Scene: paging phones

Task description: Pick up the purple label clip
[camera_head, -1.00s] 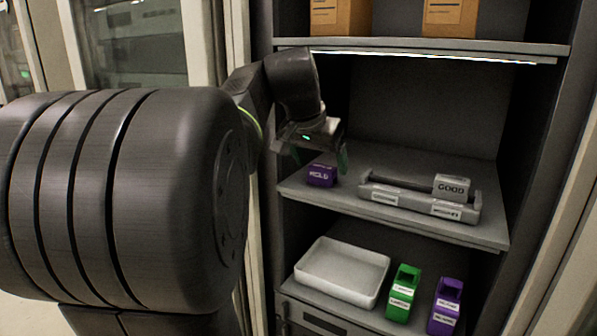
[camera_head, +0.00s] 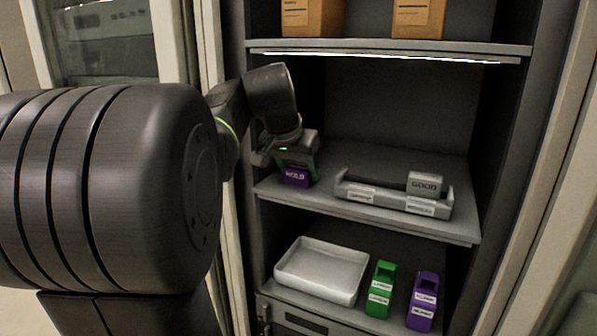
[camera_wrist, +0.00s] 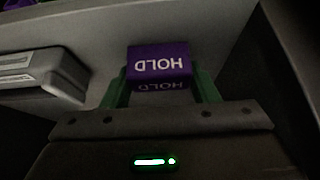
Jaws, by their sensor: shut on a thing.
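The purple label clip (camera_head: 296,177), marked HOLD, is at the left end of the middle shelf. It also shows in the wrist view (camera_wrist: 159,62), between the green fingers. My gripper (camera_head: 299,172) is over it from above and shut on it, with a finger on each side. The clip appears to be at shelf height; I cannot tell whether it touches the shelf.
A grey rack (camera_head: 385,198) stands right of the clip with a grey GOOD block (camera_head: 424,184) on it. On the shelf below are a white tray (camera_head: 322,271), a green holder (camera_head: 381,289) and a purple holder (camera_head: 423,302). Cardboard boxes (camera_head: 417,18) stand above.

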